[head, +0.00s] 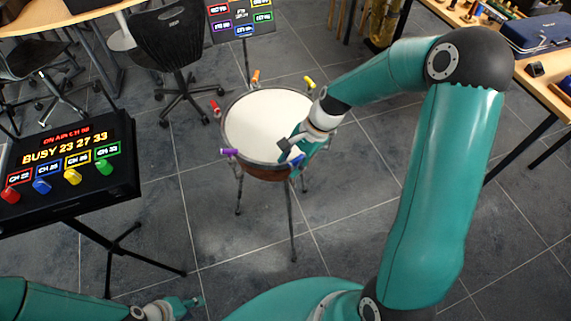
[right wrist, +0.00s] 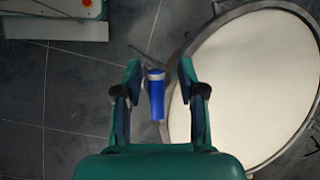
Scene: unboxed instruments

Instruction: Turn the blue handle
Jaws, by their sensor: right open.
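A round drum with a pale head (head: 266,122) stands on thin legs in the middle of the head view, with several coloured handles around its rim. The blue handle (right wrist: 156,97) shows in the right wrist view between the fingers of my right gripper (right wrist: 160,72), apart from both. In the head view the blue handle (head: 297,159) is at the drum's near right rim, partly hidden by my right gripper (head: 290,152). My right gripper is open around the handle. My left gripper (head: 196,301) is low at the bottom left, far from the drum; its finger opening is unclear.
A purple handle (head: 229,153), red handle (head: 215,108), orange handle (head: 255,76) and yellow handle (head: 309,82) sit around the rim. A black panel (head: 72,160) with coloured knobs stands left. A desk with a blue case (head: 537,33) is at right. Floor in front is clear.

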